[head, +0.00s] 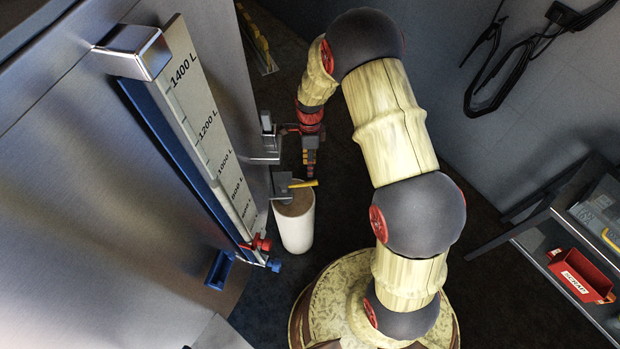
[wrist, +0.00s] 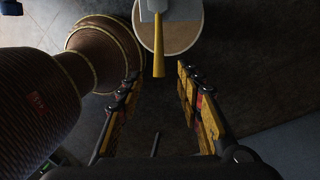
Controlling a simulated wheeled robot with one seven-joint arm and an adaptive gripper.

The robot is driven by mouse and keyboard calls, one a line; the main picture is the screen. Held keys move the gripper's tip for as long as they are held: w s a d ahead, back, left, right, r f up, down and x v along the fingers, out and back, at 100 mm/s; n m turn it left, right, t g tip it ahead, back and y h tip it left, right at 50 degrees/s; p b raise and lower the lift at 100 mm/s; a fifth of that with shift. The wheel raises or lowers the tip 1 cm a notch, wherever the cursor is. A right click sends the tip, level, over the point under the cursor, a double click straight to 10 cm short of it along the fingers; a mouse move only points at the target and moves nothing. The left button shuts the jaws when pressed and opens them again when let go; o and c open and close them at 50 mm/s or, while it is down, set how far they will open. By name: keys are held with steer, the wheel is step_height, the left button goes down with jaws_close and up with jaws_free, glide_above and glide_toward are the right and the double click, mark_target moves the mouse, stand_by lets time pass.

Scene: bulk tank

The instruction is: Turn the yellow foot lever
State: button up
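The yellow foot lever (head: 304,184) is a short bar sticking out to the right from a grey bracket (head: 282,187) on the tank's lower side. In the wrist view the lever (wrist: 158,58) points down the picture, its tip ahead of the gap between my fingers. My gripper (head: 309,168) hangs just above the lever in the head view. In the wrist view my gripper (wrist: 157,78) is open, one finger on each side of the gap, with nothing between the pads. I cannot tell whether any finger touches the lever.
A white cylinder (head: 295,232) with a tan top stands below the lever. The steel tank (head: 110,180) with its litre scale (head: 205,125) is at left, with red (head: 261,243) and blue (head: 273,265) fittings low on it. A shelf with a red scrap bin (head: 582,277) is at right.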

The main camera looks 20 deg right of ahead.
mark_target(310, 181)
steer(key=shift+m, duration=0.3)
steer(key=f, duration=0.3)
steer(key=s+f+b, duration=0.1)
steer(key=f, duration=0.2)
steer(key=f+b, duration=0.1)
steer(key=f, duration=0.2)
steer(key=shift+s+a, duration=0.25)
steer(key=shift+s, duration=0.05)
steer(key=shift+r, duration=0.1)
steer(key=shift+c, duration=1)
jaws_close()
